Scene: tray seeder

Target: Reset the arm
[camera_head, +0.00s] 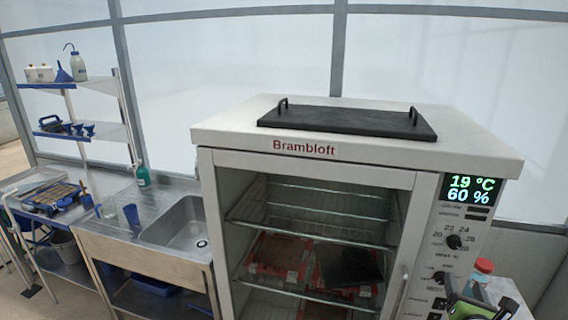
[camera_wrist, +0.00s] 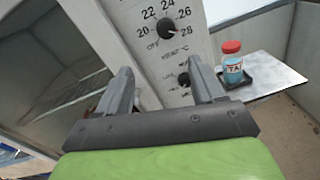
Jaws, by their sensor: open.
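My gripper (camera_wrist: 162,88) is open and empty in the wrist view, its two grey fingers apart in front of the cabinet's control panel. In the head view, part of my green and dark gripper (camera_head: 478,306) shows at the lower right corner, beside the panel. The white cabinet labelled Brambloft (camera_head: 222,133) stands in the middle of the head view. Its display (camera_head: 472,189) reads 19 °C and 60 %. The upper dial (camera_head: 454,242) has a scale with numbers such as 20, 22 and 24, and it also shows in the wrist view (camera_wrist: 166,29). A lower dial (camera_wrist: 184,80) is partly behind a finger.
A red-capped bottle (camera_wrist: 232,63) stands on a black tray on a side table (camera_wrist: 275,80) right of the cabinet. A black tray with handles (camera_head: 345,121) lies on the cabinet top. A sink (camera_head: 190,232) and shelves (camera_head: 100,84) stand left.

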